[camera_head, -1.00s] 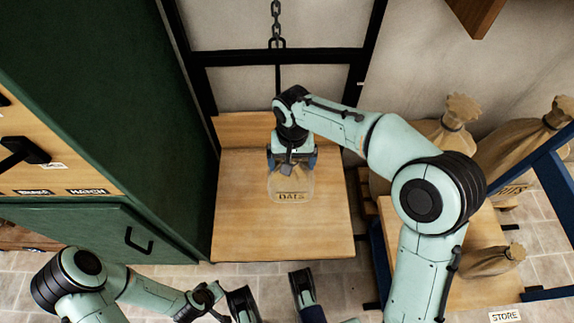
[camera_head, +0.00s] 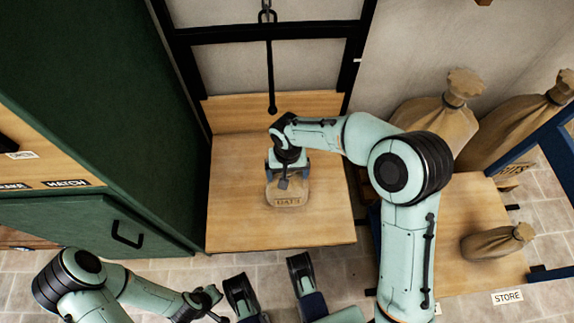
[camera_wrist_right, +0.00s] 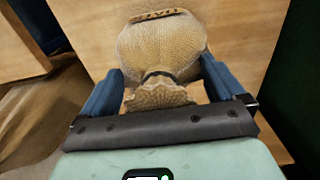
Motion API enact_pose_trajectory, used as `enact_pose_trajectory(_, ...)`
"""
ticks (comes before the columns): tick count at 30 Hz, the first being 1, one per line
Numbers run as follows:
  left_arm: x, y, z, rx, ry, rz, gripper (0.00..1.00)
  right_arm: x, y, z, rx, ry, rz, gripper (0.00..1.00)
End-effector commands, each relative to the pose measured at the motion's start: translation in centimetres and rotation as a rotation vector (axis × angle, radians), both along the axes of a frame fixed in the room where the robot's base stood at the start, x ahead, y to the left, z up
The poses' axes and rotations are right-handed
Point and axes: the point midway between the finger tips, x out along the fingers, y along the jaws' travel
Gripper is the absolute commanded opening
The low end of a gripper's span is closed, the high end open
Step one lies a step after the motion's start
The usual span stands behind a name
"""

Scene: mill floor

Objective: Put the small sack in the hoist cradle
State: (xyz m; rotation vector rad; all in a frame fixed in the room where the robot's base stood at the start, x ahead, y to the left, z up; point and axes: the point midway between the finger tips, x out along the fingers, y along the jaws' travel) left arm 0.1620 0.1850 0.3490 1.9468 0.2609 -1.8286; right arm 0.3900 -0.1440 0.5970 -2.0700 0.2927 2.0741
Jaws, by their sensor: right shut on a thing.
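The small tan sack (camera_head: 288,193), printed OATS, is over the middle of the wooden hoist cradle (camera_head: 232,215). I cannot tell whether its underside touches the board. My right gripper (camera_head: 287,172) is shut on the sack's gathered neck. In the right wrist view the blue fingers stand on either side of the tied neck, and the sack (camera_wrist_right: 160,48) bulges out beyond them over wood. My left gripper (camera_head: 270,285) is open and empty near the bottom edge of the head view, in front of the cradle.
A green cabinet (camera_head: 90,90) stands close on the cradle's left. Black frame bars (camera_head: 270,32) and a hanging rod (camera_head: 271,75) are behind. On the right, large sacks (camera_head: 440,125) stand behind a wooden platform (camera_head: 470,205) holding another small sack (camera_head: 497,242), beside blue rails.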

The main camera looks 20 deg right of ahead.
Motion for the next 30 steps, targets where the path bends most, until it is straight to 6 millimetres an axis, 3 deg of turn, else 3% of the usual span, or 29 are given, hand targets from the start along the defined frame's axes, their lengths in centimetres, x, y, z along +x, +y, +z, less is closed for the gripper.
enact_pose_trajectory(4, -0.7, 0.1, -0.6, -0.001, 0.024, 0.003, 0.00, 0.2, 0.0, -1.1, 0.001, -0.007, 0.000, 0.11)
enact_pose_trajectory(17, -1.0, 0.1, -0.8, -0.002, 0.034, 0.003, 0.00, 0.2, 0.0, -1.5, 0.001, -0.007, 0.000, 0.11)
enact_pose_trajectory(18, -1.1, 0.1, -0.8, -0.002, 0.036, 0.003, 0.00, 0.0, 0.0, -1.6, 0.000, -0.002, 0.000, 1.00)
enact_pose_trajectory(26, -1.0, 0.1, -0.7, -0.001, 0.032, 0.003, 0.00, 0.0, 0.0, -1.5, 0.000, -0.002, -0.001, 1.00)
enact_pose_trajectory(30, -0.2, 0.0, 0.0, -0.001, 0.007, 0.001, 0.00, 0.1, 0.0, 0.0, 0.001, -0.007, 0.000, 1.00)
